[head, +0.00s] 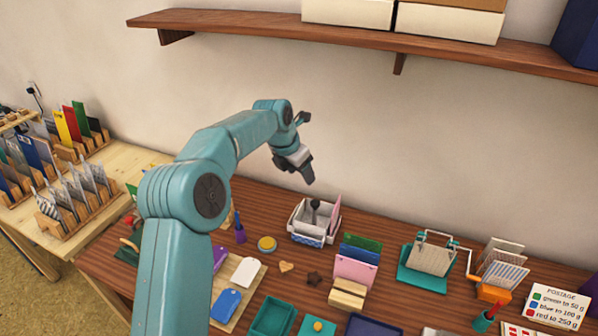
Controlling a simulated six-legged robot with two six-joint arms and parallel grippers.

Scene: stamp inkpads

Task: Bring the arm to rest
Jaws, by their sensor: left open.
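My left arm (180,230) is teal and comes in from the lower left, rising over the table with a bent elbow. My left gripper (305,150) is open, with dark fingers, and hangs in the air above the back of the table. I see nothing held between its fingers. Below it stands a white basket (303,231) with a dark-handled item and a pink card in it, apart from the gripper. My right gripper does not show.
The wooden table (262,201) carries pink and green cards (355,268), a teal letter scale (428,262), a wire rack (500,265) and a postage sign (557,306). A wall shelf (350,35) with boxes hangs above. A side table (115,170) with card racks stands left.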

